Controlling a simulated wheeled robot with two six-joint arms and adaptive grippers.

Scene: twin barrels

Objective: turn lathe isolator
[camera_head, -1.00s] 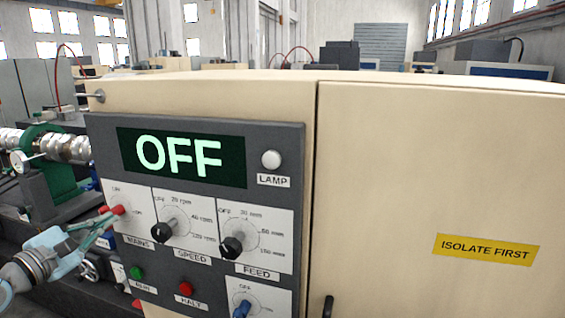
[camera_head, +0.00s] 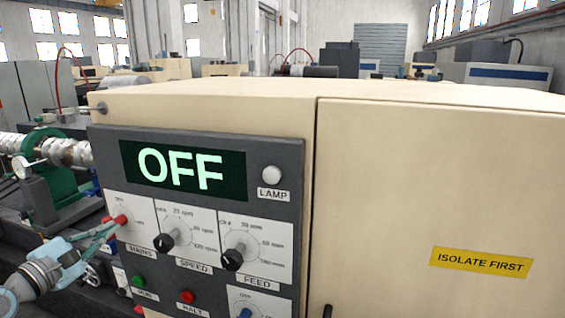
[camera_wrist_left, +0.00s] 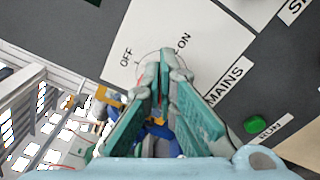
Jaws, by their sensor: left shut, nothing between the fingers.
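The lathe's dark control panel (camera_head: 276,228) carries a red MAINS switch (camera_head: 121,219) at its left edge, marked OFF and ON. My left gripper (camera_head: 111,224) is at this switch, its teal fingers coming in from the left. In the left wrist view the fingertips (camera_wrist_left: 166,62) are together over the MAINS dial, between the OFF and ON marks, and hide most of the switch. I cannot tell which way the switch points or whether the fingers touch it. The display (camera_head: 183,170) reads OFF, and the round lamp (camera_head: 272,175) looks pale. My right gripper is not in view.
SPEED (camera_head: 167,242) and FEED (camera_head: 233,260) knobs sit to the right of MAINS. A green RUN button (camera_head: 138,281) and red HALT button (camera_head: 188,297) are below. A beige cabinet with a yellow ISOLATE FIRST label (camera_head: 481,262) fills the right. Machine parts (camera_head: 55,152) stand at left.

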